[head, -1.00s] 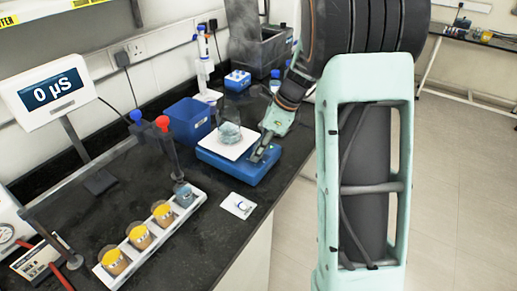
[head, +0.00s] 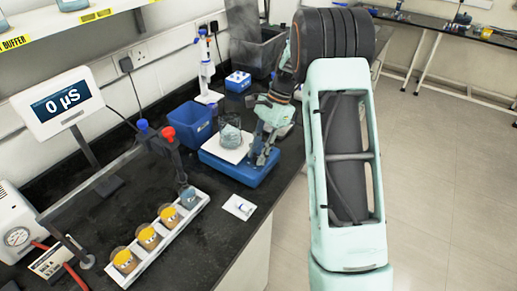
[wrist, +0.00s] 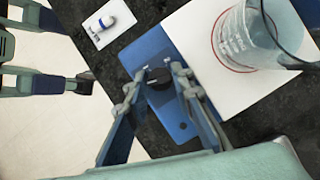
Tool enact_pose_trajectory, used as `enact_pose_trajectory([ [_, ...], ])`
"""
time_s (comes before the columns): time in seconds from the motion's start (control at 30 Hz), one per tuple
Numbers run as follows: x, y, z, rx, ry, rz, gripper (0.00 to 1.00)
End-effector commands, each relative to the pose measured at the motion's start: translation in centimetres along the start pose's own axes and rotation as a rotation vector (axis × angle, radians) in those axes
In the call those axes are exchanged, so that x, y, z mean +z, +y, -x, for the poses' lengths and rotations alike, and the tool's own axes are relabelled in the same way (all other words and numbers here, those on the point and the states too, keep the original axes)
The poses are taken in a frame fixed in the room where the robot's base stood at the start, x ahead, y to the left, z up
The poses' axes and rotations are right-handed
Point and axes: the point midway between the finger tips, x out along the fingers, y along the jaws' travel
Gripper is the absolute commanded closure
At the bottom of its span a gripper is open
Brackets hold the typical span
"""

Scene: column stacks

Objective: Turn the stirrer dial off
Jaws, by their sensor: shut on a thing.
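The stirrer is a blue box (head: 240,172) with a white top plate (head: 225,154) near the bench's front edge. A glass beaker (head: 230,137) of clear-looking liquid stands on the plate. In the wrist view the beaker (wrist: 262,38) is at the upper right, on the white plate (wrist: 208,58). The small black dial (wrist: 159,79) is on the blue front part of the stirrer (wrist: 172,112). My gripper (wrist: 159,71) is shut on the dial, one fingertip on each side. In the head view my gripper (head: 263,158) points down at the stirrer's front; the dial is hidden there.
A white card with a small blue-capped item (head: 240,206) lies just in front of the stirrer. A blue bin (head: 191,124) is behind it to the left.

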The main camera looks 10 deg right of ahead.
Motion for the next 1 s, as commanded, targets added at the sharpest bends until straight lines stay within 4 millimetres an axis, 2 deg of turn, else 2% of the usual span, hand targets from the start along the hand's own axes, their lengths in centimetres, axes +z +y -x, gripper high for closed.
enact_pose_trajectory([
  [0.2, 0.06, -0.18, 0.13, 0.064, 0.000, 0.156, 1.00],
  [0.5, 0.04, -0.24, 0.09, 0.119, 0.002, 0.290, 1.00],
  [1.0, 0.00, -0.25, 0.04, 0.138, 0.002, 0.334, 1.00],
])
